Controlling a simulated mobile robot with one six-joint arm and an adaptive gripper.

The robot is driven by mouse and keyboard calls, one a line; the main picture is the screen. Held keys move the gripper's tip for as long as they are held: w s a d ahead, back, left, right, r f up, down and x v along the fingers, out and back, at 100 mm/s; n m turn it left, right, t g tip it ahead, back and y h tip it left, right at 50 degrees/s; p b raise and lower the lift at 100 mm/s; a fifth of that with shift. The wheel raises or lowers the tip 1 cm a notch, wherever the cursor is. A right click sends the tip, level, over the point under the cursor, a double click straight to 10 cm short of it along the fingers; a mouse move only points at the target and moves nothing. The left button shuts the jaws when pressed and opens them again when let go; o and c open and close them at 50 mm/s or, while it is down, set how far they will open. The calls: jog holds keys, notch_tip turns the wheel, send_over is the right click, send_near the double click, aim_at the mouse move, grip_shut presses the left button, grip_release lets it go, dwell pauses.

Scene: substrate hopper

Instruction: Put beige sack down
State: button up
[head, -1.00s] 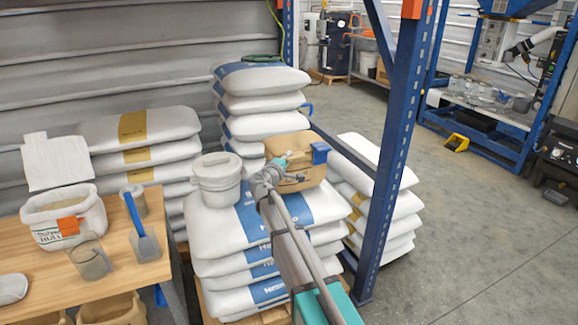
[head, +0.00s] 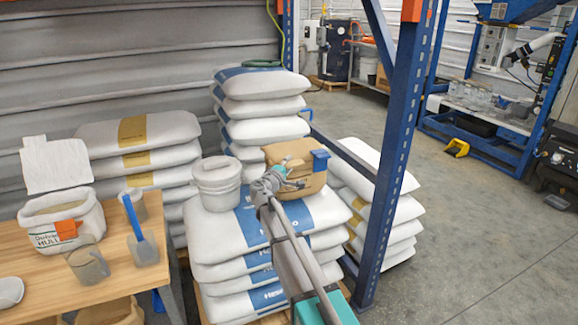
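The beige sack (head: 300,155), with a blue clip (head: 320,160) on its right side, rests on the top white-and-blue sack (head: 325,209) of the front stack. My gripper (head: 292,182) is at the beige sack's front left, low beside it. The gripper is small in the picture and partly merges with the sack behind it. I cannot tell whether its fingers touch the sack or how far apart they are.
A white lidded bucket (head: 218,182) stands on the same stack, left of the sack. A blue rack post (head: 392,160) rises close on the right. A wooden table (head: 120,262) with an open white bag (head: 62,222) is at left.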

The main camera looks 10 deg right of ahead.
dwell(0.3)
jog(key=v, duration=1.2)
dwell(0.7)
jog(key=s+d+f+m+g+y, duration=0.2)
jog(key=s+d+f+m+g, duration=0.7)
jog(key=s+d+f, duration=0.5)
jog(key=s+f+m+g+y, duration=0.1)
jog(key=s+f+g+y, duration=0.1)
jog(key=s, duration=0.5)
jog(key=s+f+m+g+y, duration=0.1)
jog(key=s+f+g+y, duration=0.2)
jog(key=s, duration=0.5)
jog(key=g+y, duration=0.1)
jog(key=y, duration=0.1)
jog(key=shift+m+g+y, duration=0.3)
jog(key=shift+y, duration=0.1)
jog(key=shift+d, duration=0.15)
